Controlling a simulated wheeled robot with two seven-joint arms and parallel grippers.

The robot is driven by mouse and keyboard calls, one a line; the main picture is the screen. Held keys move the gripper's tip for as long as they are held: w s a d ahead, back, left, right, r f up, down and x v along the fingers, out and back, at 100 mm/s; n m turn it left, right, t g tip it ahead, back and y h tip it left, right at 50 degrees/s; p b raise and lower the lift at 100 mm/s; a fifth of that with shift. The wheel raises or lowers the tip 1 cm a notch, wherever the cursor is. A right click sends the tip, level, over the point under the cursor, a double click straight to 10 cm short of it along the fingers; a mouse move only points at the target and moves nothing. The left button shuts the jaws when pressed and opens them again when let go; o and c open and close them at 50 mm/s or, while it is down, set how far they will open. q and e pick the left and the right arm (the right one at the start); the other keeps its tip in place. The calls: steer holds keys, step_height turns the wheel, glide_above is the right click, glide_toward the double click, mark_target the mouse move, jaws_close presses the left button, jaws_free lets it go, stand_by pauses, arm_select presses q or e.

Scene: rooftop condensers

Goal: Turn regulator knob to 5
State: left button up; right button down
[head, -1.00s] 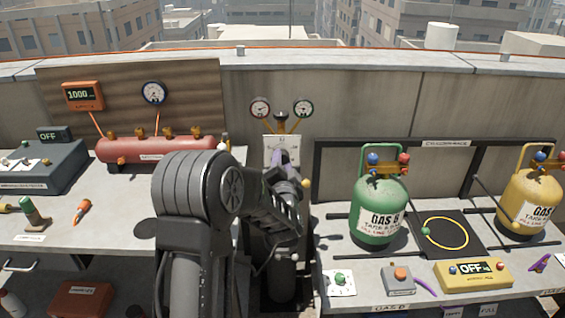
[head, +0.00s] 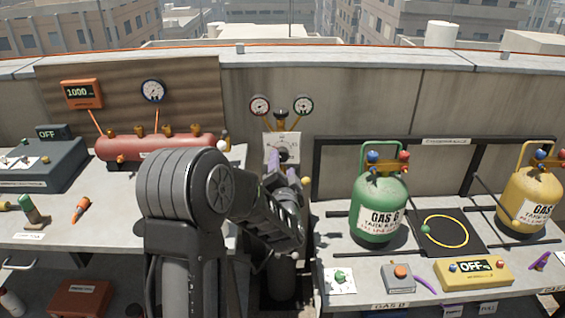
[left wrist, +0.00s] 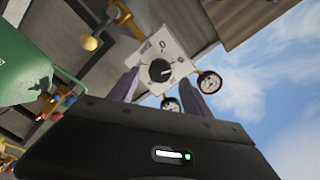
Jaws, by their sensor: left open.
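The regulator knob (left wrist: 160,70) is black and round on a white dial plate (left wrist: 179,55) with markings. In the head view the plate (head: 295,146) stands below two round gauges, and the knob (head: 283,153) shows above my left gripper. My left gripper (head: 278,160) is open, its purple fingers pointing at the plate. In the left wrist view the fingers stand at either side below the knob, apart from each other, with nothing between them. I cannot tell the exact number the knob points to. My right gripper is not in view.
Two gauges (head: 260,106) sit above the plate on a brass fitting. A green gas tank (head: 380,207) stands on the right bench, and a red manifold cylinder (head: 165,146) lies on the left bench. A yellow ball (left wrist: 89,43) on a rod is near the plate.

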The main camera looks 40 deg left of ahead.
arm_select(q)
steer(key=v, duration=0.4)
steer(key=shift+s+d, duration=0.15)
stand_by(0.4)
steer(key=s+d+f+n+g+h, duration=0.2)
steer(key=d+f+h, duration=0.3)
steer(key=d+f, duration=0.5)
steer(key=s+d+f+n+g+h, duration=0.1)
steer(key=d+f+n+g+h, duration=0.3)
steer(key=d+f, duration=0.65)
steer(key=s+d+f+g+h, duration=0.2)
steer(key=s+d+f, duration=0.3)
steer(key=s, duration=0.3)
steer(key=s+d+f+g+h+p, duration=0.1)
steer(key=s+d+f+g+h, duration=0.1)
steer(key=s+d+f, duration=0.3)
steer(key=s+d+f+m+g+h, duration=0.1)
steer(key=s+d+f, duration=0.4)
steer(key=s, duration=0.8)
step_height(320, 180, down, 3)
steer(key=g+h, duration=0.1)
steer(key=g, duration=0.1)
steer(key=shift+d+r+g, duration=0.15)
steer(key=shift+d+g, duration=0.05)
steer(key=shift+g, duration=0.2)
